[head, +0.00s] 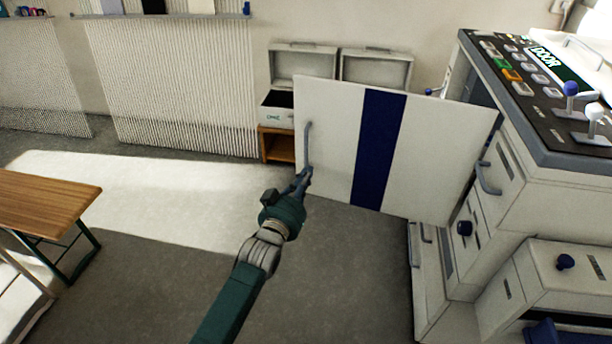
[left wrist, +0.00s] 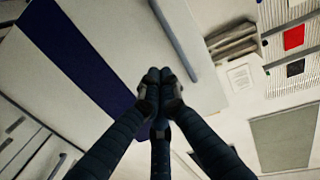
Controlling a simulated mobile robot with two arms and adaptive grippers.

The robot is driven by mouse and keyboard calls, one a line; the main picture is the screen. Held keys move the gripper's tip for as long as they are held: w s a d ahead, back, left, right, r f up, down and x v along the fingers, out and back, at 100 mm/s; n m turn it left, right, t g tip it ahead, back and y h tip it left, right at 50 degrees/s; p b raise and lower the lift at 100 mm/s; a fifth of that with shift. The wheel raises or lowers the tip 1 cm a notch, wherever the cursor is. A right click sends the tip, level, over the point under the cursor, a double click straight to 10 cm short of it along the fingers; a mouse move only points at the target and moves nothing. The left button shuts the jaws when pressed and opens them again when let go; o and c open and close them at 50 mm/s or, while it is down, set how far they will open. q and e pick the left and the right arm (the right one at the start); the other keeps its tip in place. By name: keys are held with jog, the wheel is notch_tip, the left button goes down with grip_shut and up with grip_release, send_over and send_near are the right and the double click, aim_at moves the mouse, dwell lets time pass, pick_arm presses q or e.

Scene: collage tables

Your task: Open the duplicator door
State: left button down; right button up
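The duplicator (head: 520,190) is the large pale machine at the right of the head view, with a button panel on top. Its door (head: 330,150) is a white panel with a dark blue stripe, standing swung out to the left from the machine. A grey bar handle (head: 308,140) is near the door's free left edge. My left gripper (head: 303,177) is at the handle's lower end. In the left wrist view its fingers (left wrist: 160,80) are together in front of the door (left wrist: 120,40), with the handle (left wrist: 178,40) beside them, not visibly between them. My right gripper is not in view.
A wooden-topped table (head: 45,200) stands at the left. Two open pale cases (head: 375,68) and a wooden box (head: 275,146) are behind the door by the wall. Ribbed panels (head: 170,85) line the back. The grey floor (head: 340,280) below the door is clear.

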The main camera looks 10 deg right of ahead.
pick_arm(q)
jog(key=c, duration=1.7)
grip_release()
jog(key=shift+o, duration=0.2)
jog(key=v, duration=1.2)
